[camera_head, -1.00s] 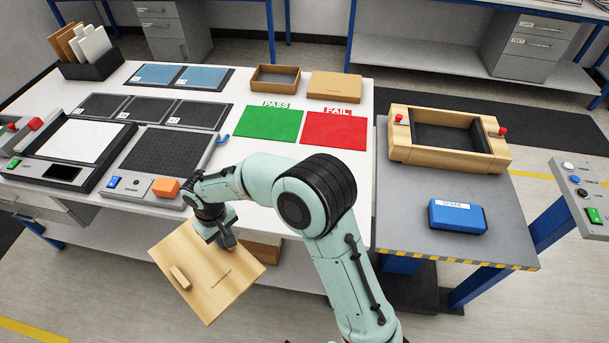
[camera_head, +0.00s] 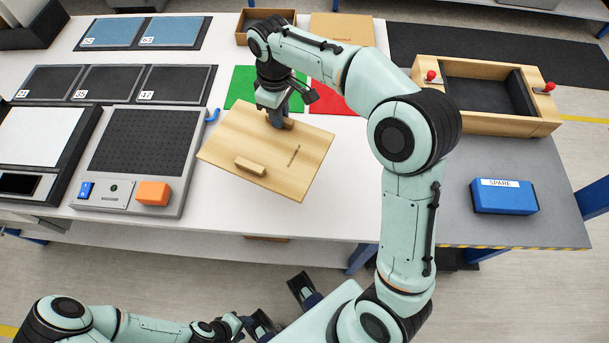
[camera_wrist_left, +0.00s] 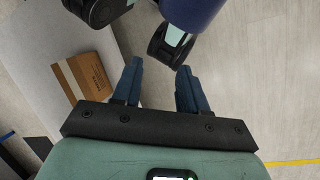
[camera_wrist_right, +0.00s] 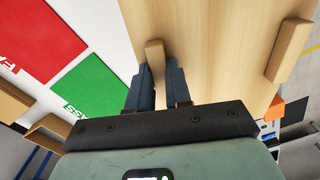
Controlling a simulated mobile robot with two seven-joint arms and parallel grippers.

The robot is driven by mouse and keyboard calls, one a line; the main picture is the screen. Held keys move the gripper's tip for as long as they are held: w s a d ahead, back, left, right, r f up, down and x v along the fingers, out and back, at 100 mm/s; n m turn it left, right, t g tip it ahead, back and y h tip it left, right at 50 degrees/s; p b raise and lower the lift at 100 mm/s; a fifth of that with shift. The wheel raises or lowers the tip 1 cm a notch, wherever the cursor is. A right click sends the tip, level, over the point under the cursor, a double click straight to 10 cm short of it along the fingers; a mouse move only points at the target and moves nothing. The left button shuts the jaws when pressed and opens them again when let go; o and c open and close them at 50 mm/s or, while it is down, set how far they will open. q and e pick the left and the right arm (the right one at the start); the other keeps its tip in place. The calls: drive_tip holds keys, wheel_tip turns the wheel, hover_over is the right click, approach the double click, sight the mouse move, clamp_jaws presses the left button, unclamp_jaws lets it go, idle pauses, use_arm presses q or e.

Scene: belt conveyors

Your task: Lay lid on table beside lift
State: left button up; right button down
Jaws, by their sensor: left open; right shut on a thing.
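The lid is a light wooden board (camera_head: 228,146) with two small grip blocks. My right gripper (camera_head: 281,121) is shut on the far block and holds the lid tilted over the front part of the white table (camera_head: 325,212); whether it touches the table cannot be told. The right wrist view shows the held block (camera_wrist_right: 154,54) between the fingers and the free block (camera_wrist_right: 288,50) beside it. The grey lift top (camera_head: 545,165), with a striped front edge, stands right of the table. My left gripper (camera_head: 282,307) is open and empty, low in front of the table.
A black perforated device with an orange button (camera_head: 153,193) is left of the lid. Green (camera_head: 240,88) and red (camera_head: 328,98) mats lie behind it. A wooden frame with red knobs (camera_head: 435,95) and a blue SPARE box (camera_head: 504,197) are on the lift. Bare tabletop shows right of the lid.

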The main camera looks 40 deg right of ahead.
drive_tip(key=s+d+r+n+b, duration=0.3)
drive_tip(key=s+d+r+n, duration=0.15)
drive_tip(key=r, duration=0.25)
use_arm(q)
wheel_tip(320, 180, down, 8)
drive_tip(key=b, duration=0.4)
drive_tip(key=shift+w+t+b, duration=0.3)
drive_tip(key=shift+w+b, duration=0.05)
drive_tip(key=shift+w, duration=0.05)
use_arm(e)
drive_tip(key=f, duration=1.3)
drive_tip(key=w+f, duration=0.1)
drive_tip(key=f, duration=0.6)
drive_tip(key=shift+d, duration=0.25)
drive_tip(key=c, duration=1.1)
unclamp_jaws()
drive_tip(key=shift+f, duration=0.1)
use_arm(q)
drive_tip(key=shift+r, duration=0.1)
use_arm(e)
drive_tip(key=shift+o, duration=0.2)
use_arm(q)
drive_tip(key=r+p, duration=0.1)
drive_tip(key=s+r+p, duration=0.1)
drive_tip(key=p, duration=0.1)
drive_tip(key=shift+r, duration=0.15)
use_arm(e)
wheel_tip(320, 180, up, 12)
